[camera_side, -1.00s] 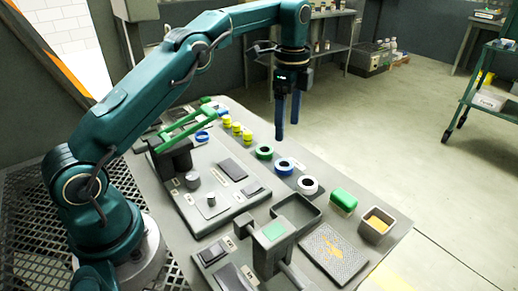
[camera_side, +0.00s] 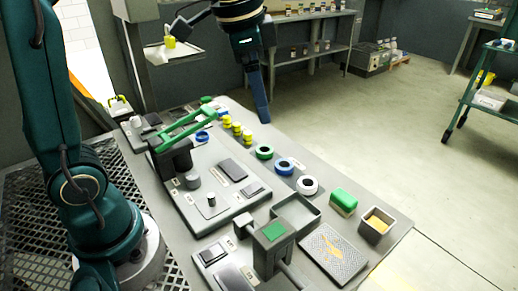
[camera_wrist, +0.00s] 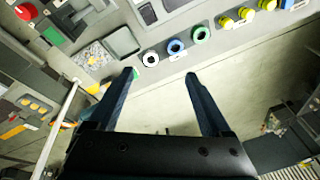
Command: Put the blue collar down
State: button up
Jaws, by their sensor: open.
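A blue collar (camera_side: 283,172) lies flat on the bench in a row between a green collar (camera_side: 263,152) and a white collar (camera_side: 307,186). In the wrist view the blue collar (camera_wrist: 170,48) also sits between the white and green ones. A second blue ring (camera_side: 202,137) is farther back, beside the green lever. My gripper (camera_side: 262,114) hangs above the far right side of the bench, apart from the collars. In the wrist view its two fingers (camera_wrist: 159,74) are spread, with nothing between them.
Yellow pieces (camera_side: 236,128) stand behind the row. A green lever (camera_side: 190,129) rises over the fixture plate. Open floor lies to the right.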

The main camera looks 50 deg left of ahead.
jog(key=s+d+f+n+t, duration=0.1)
jog(key=s+f+n, duration=0.2)
jog(key=s, duration=0.3)
jog(key=s+f+n+t, duration=0.1)
jog(key=s+f+n, duration=0.1)
jog(key=s, duration=0.5)
jog(key=shift+d+f+n+t, duration=0.3)
jog(key=shift+d+f+n, duration=0.1)
jog(key=shift+n, duration=0.2)
